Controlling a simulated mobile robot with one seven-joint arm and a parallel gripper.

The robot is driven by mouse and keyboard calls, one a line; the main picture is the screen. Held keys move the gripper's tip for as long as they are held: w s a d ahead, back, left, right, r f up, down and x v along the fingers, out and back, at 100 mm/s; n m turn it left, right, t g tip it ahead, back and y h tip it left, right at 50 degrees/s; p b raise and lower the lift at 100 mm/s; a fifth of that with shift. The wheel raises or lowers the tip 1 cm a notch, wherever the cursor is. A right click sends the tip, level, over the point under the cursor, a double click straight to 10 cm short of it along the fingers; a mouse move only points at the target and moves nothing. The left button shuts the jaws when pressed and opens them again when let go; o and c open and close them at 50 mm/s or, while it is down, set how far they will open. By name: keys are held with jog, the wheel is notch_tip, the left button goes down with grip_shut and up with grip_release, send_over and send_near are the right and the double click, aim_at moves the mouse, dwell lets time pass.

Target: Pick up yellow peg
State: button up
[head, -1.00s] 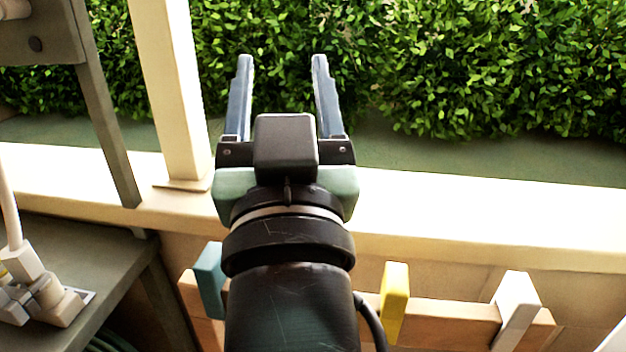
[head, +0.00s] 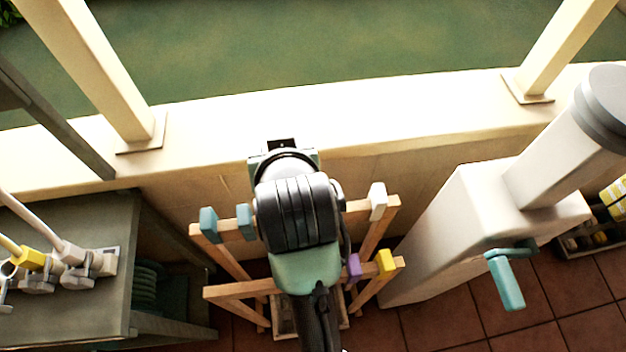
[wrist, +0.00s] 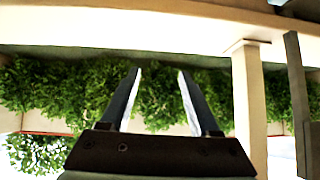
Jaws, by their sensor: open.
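The yellow peg (head: 385,262) is a small block at the right end of the front rail of a wooden rack (head: 230,290). A purple peg (head: 353,267) sits on the same rail just left of it. My arm hangs over the middle of the rack and hides part of it. My gripper shows in the wrist view (wrist: 159,72) with its two fingers apart and nothing between them. It faces the hedge, away from the yellow peg. In the head view the fingers are hidden behind my wrist.
A white peg (head: 377,201) and two teal pegs (head: 209,224) (head: 245,221) are on the rack's back rail. A pale wall (head: 390,122) runs behind. A white pedestal (head: 455,230) with a teal handle (head: 507,280) stands right. A grey bench (head: 90,310) with taps stands left.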

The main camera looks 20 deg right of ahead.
jog(key=s+d+r+g+p, duration=0.1)
jog(key=s+g+p, duration=0.4)
jog(key=s+p, duration=0.45)
jog(key=shift+m+y, duration=0.3)
jog(key=shift+m, duration=0.1)
jog(key=p+x, duration=0.1)
jog(key=x, duration=0.7)
jog(key=shift+s+d, duration=0.1)
jog(key=shift+s, duration=0.1)
jog(key=shift+s+p+x, duration=0.15)
jog(key=shift+p+x, duration=0.2)
jog(key=shift+x, duration=1)
jog(key=shift+s+p+x, duration=0.2)
jog(key=shift+p+x, duration=0.15)
jog(key=shift+x, duration=0.95)
jog(key=shift+d+f, duration=0.15)
grip_shut()
